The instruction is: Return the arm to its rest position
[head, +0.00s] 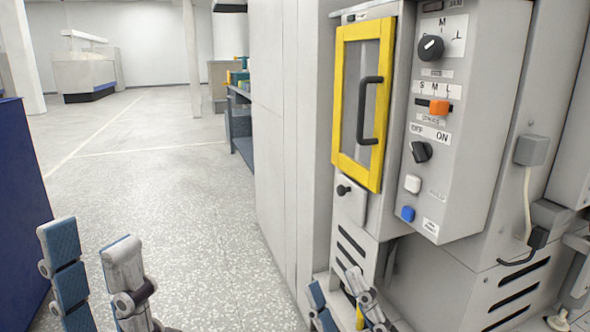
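My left gripper (90,238) is at the lower left, fingers pointing up. Its two blue-and-grey fingers are apart, with only floor visible between them. My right gripper (335,282) is at the bottom centre, in front of the lower part of the grey machine (285,130). Its fingertips are apart and I see nothing held between them. The lower parts of both grippers and most of both arms are outside the picture.
The machine has a yellow-framed door (345,100) with a dark handle, shown shut, and a control panel (470,100) with knobs, an orange slider and buttons. A blue surface (20,200) stands at the left edge. Open speckled floor (170,180) lies between.

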